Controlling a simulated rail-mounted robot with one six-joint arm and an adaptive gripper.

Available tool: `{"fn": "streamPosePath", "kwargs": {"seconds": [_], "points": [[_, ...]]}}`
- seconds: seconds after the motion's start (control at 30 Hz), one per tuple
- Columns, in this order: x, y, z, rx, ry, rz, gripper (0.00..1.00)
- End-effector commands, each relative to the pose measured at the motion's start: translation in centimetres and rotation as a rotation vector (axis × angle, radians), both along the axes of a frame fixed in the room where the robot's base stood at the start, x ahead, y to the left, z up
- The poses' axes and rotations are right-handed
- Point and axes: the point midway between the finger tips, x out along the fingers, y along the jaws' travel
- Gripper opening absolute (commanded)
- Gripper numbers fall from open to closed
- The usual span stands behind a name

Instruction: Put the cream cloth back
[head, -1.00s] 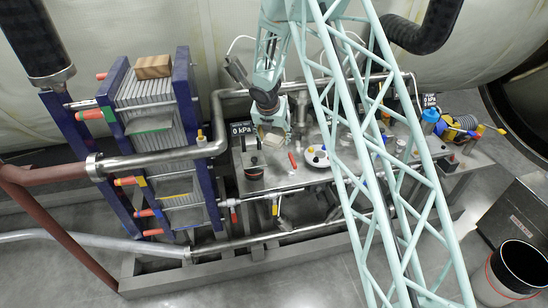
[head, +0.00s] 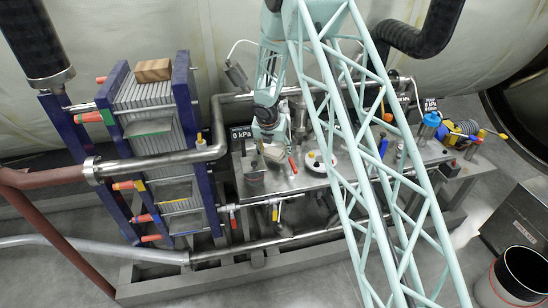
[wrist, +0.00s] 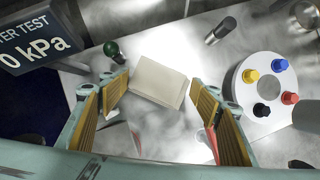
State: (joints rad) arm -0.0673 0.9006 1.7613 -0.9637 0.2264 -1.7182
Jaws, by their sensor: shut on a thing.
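The cream cloth (wrist: 158,82) shows in the wrist view as a small pale, block-like folded piece between the two yellow-padded fingers of my gripper (wrist: 160,92). My gripper is shut on it. In the head view my gripper (head: 273,138) is over the left part of the metal bench, with the pale cloth (head: 274,154) at its tips. The cloth appears close above the bench top; I cannot tell whether it touches it.
The metal bench (head: 290,182) holds a white disc (wrist: 246,112) with coloured knobs, right of the cloth. A blue-framed plate stack (head: 188,130) stands left. A steel pipe (head: 224,100) runs behind.

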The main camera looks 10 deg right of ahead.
Motion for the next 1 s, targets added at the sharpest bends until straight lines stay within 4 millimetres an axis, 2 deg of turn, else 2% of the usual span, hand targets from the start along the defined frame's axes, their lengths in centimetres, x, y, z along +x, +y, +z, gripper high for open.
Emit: {"fn": "streamPosePath", "kwargs": {"seconds": [0.1,0.3,0.83,0.87,1.0], "points": [[-0.1,0.0,-1.6,0.0,0.002,0.001,0.46],[0.0,0.0,-3.1,-0.001,0.0,0.002,0.46],[0.0,0.0,-3.5,0.0,0.0,0.001,0.46],[0.0,0.0,-3.5,0.0,0.0,0.001,0.59],[0.0,0.0,-3.4,0.0,0.0,0.001,0.72]]}}
